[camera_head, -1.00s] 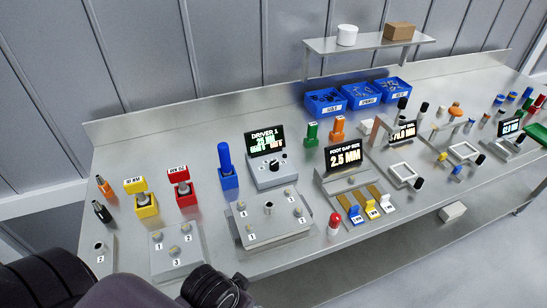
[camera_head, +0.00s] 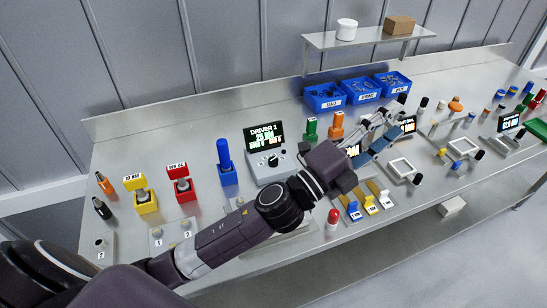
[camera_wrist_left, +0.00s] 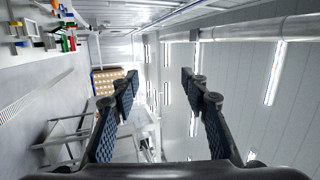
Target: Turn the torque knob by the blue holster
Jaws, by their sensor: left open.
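The blue holster (camera_head: 228,178) stands upright with a blue-handled driver in it, left of the DRIVER 1 box. The grey box (camera_head: 262,172) has a lit display (camera_head: 265,137) above and a dark round torque knob (camera_head: 273,160) on its face. My left arm reaches across the front of the bench. My left gripper (camera_head: 390,130) is right of the knob, apart from it, above the bench near the foot gap gauge. In the left wrist view its two fingers (camera_wrist_left: 160,82) are spread with nothing between them. My right gripper is not in view.
Yellow (camera_head: 146,202) and red (camera_head: 184,190) holsters stand left of the blue one. Green (camera_head: 311,130) and orange (camera_head: 337,125) ones stand right of the box. Blue bins (camera_head: 325,97) line the back. My arm hides much of the numbered fixture and gap gauge.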

